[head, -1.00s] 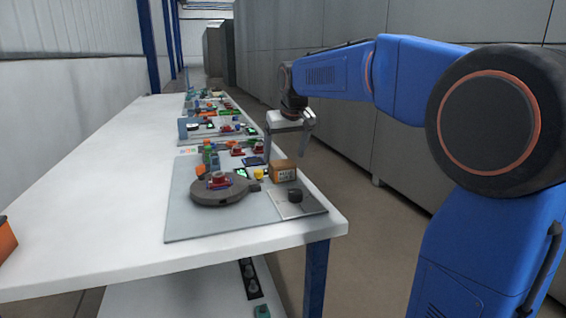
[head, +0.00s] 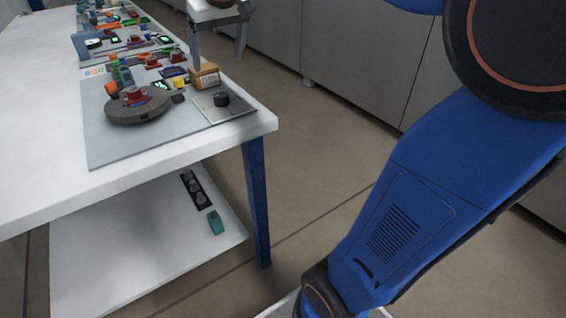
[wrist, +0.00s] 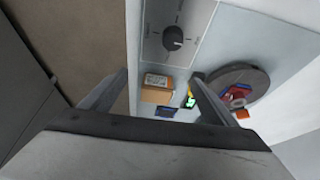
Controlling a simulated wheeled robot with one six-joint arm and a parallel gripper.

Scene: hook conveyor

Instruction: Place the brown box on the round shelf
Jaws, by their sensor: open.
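The brown box (head: 206,77) sits on the grey board on the table, with a printed label on its side. In the wrist view the box (wrist: 157,88) shows between the two fingers. A round dark grey platform (head: 121,116), likely the round shelf, lies to its left with a red item on top; it shows at right in the wrist view (wrist: 232,77). My gripper (head: 217,56) is open and empty, near and above the box. Its left finger comes close to the box in the head view; contact cannot be told.
A panel with a black knob (head: 221,99) is beside the box near the table edge. Small yellow and green parts (head: 160,85) stand between box and platform. More coloured parts fill the back of the table. The left part of the table is bare white.

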